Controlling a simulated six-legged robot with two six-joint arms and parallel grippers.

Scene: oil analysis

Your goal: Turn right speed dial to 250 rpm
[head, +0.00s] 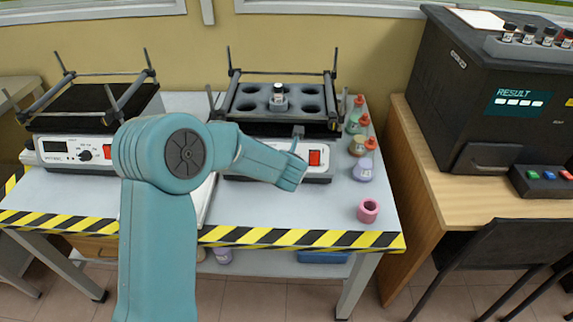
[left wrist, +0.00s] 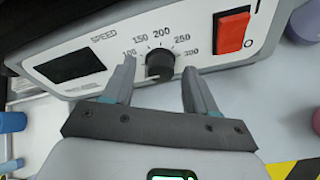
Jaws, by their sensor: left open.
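The right shaker (head: 328,176) has a white front panel with a red switch (head: 314,158), also in the left wrist view (left wrist: 231,32). My left gripper (head: 299,148) is in front of this panel and hides the dial in the head view. In the left wrist view the black speed dial (left wrist: 160,65) sits between the open fingers of my left gripper (left wrist: 158,72), with a small gap on each side. The scale around it reads 100, 150, 200, 250 and 300. The dial's mark seems to point up near 200. My right gripper is not in view.
A left shaker (head: 60,152) stands on the same table (head: 330,215). The right shaker's tray holds a small vial (head: 278,94). A dark analyser (head: 470,90) stands farther right.

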